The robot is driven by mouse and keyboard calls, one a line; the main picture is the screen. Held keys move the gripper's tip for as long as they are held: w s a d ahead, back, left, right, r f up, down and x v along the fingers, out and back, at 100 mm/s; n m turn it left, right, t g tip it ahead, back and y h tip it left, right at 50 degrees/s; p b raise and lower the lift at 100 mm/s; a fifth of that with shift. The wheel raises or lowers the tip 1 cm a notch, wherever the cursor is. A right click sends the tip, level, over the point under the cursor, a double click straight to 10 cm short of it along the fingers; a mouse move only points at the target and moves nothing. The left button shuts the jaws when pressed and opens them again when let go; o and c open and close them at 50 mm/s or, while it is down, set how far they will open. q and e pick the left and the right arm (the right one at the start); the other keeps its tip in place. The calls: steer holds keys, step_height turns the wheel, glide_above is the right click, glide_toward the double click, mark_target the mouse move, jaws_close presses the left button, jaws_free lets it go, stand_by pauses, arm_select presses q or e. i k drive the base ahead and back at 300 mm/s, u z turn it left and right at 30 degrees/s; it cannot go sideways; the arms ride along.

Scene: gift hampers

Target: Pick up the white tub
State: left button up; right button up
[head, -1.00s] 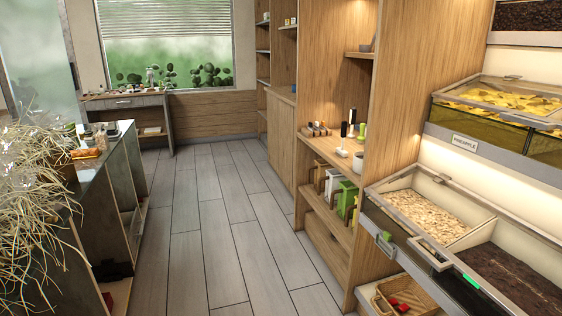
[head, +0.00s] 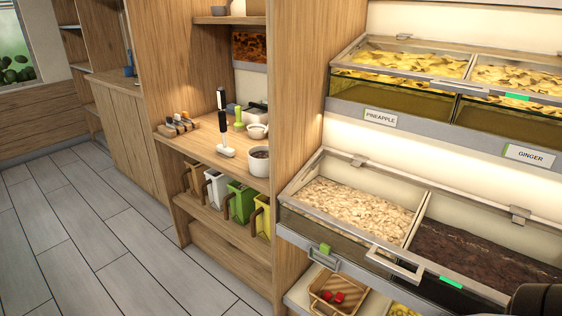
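A white tub (head: 259,165) with dark contents stands upright on the wooden counter, near its right front edge and close to the wooden side panel. A smaller white bowl (head: 257,132) sits just behind it. A white bin (head: 216,188) with a dark handle stands on the shelf below, among coloured bins. Neither gripper shows. Only a dark rounded part of my own body cuts into the lower right corner.
A green bin (head: 240,202) is below. Glass-lidded food bins (head: 355,210) project at the right. The grey plank floor (head: 110,240) at the left is clear.

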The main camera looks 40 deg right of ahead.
mark_target(258, 157)
steer(key=u, duration=0.1)
steer(key=i, duration=3.05)
steer(key=z, duration=2.8)
